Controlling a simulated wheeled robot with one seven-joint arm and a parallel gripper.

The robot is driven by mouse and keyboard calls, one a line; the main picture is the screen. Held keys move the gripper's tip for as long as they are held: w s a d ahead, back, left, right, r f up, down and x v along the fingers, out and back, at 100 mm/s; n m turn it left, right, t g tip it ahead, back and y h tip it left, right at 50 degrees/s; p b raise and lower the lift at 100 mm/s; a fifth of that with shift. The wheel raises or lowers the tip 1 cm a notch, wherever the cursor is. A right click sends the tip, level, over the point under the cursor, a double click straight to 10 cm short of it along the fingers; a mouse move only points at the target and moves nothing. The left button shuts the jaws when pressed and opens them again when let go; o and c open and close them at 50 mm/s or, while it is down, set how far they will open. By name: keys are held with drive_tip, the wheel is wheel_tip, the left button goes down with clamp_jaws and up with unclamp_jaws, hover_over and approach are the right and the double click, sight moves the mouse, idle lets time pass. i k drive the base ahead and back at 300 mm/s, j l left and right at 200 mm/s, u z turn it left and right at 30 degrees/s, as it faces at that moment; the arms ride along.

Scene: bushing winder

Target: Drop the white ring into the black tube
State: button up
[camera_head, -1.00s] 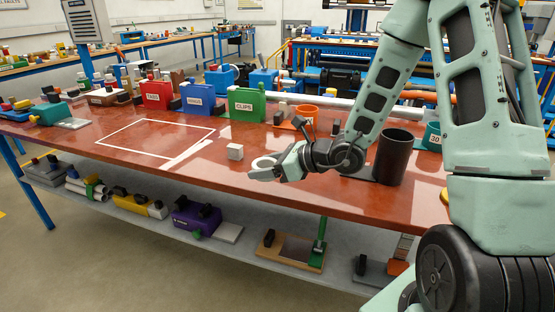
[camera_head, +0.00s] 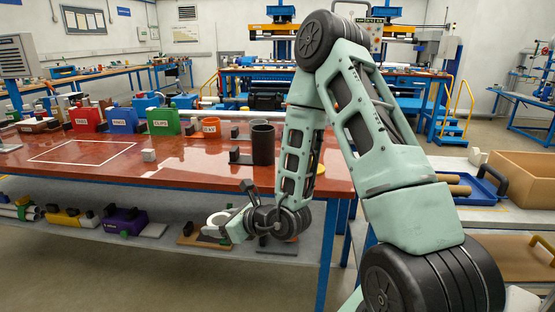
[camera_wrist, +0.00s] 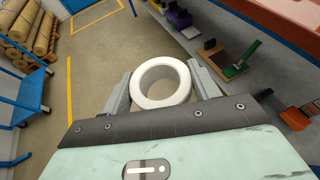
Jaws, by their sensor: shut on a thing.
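My gripper (camera_head: 222,226) is shut on the white ring (camera_head: 217,219), out in front of the table and below its top. In the wrist view the white ring (camera_wrist: 161,83) sits between the two fingers of my gripper (camera_wrist: 163,88), its round hole open toward the camera. The black tube (camera_head: 263,146) stands upright on the red tabletop, near its right part, above and right of my gripper in the head view. The inside of the tube is hidden. The tube does not show in the wrist view.
The red table (camera_head: 190,172) has a lower shelf with several tools. A white cube (camera_head: 149,155) lies on the tabletop. Red, blue and green bins (camera_head: 163,122) stand at the back. A cardboard box (camera_head: 520,172) is at the right. Floor is free in front of the table.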

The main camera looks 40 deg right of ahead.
sight(262, 162)
drive_tip(key=k+z, duration=0.15)
drive_tip(key=z, duration=0.25)
drive_tip(key=k+l+z, duration=0.1)
drive_tip(key=z, duration=0.25)
drive_tip(key=k+l+z, duration=0.1)
drive_tip(key=z, duration=0.3)
drive_tip(key=i+l+z, duration=0.1)
drive_tip(key=i+z, duration=0.25)
drive_tip(key=i, duration=0.8)
